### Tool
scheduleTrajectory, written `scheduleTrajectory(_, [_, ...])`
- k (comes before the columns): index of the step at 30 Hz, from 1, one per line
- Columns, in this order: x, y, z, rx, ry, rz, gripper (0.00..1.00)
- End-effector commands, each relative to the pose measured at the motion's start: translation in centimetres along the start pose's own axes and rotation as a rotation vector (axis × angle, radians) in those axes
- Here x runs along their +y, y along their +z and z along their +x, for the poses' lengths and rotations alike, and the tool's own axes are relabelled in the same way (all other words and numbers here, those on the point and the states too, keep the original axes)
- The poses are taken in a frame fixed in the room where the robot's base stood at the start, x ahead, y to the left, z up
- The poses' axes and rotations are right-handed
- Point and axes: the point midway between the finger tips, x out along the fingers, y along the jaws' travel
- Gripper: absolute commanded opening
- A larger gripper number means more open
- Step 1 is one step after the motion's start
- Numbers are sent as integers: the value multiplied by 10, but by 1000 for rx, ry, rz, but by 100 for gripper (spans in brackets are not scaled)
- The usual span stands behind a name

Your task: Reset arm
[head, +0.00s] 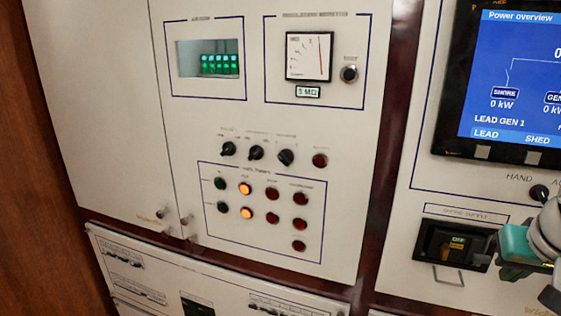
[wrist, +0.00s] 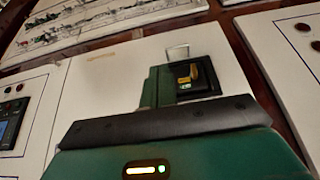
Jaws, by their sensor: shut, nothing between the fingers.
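My gripper (head: 507,258) is at the right edge of the head view, with a teal finger and pale arm parts behind it cut off by the frame. It is shut and empty, just right of the black shore supply breaker (head: 455,245), whose switch shows OFF. In the wrist view, my gripper's green and black body fills the lower middle, and a green finger (wrist: 150,88) reaches up beside the breaker with its yellow-brown handle (wrist: 187,74). I cannot tell whether the finger touches the panel.
A cabinet panel (head: 210,130) with a meter, knobs and lamps stands at the left; two lamps glow orange. A blue power overview screen (head: 510,80) is above my gripper. A small metal loop (head: 448,277) hangs below the breaker. Lower panels (head: 150,270) carry rows of breakers.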

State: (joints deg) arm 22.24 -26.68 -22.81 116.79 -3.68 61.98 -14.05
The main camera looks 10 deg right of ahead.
Motion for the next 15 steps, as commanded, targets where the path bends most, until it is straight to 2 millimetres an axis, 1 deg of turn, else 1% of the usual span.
scheduleTrajectory(2, [-19, 2, 4, 2, -19, -29, 0])
scheduleTrajectory(4, [-48, 7, 9, 6, -48, -71, 0])
scheduleTrajectory(5, [-64, 11, 12, 7, -64, -95, 0])
scheduleTrajectory(6, [-87, 19, 16, 10, -86, -131, 0])
scheduleTrajectory(7, [-106, 26, 18, 11, -104, -159, 0])
scheduleTrajectory(8, [-124, 34, 21, 12, -121, -190, 0])
scheduleTrajectory(9, [-149, 47, 24, 15, -143, -231, 0])
scheduleTrajectory(11, [-182, 69, 29, 15, -173, -292, 0])
scheduleTrajectory(12, [-202, 84, 31, 18, -191, -328, 0])
scheduleTrajectory(15, [-237, 120, 37, 20, -222, -406, 0])
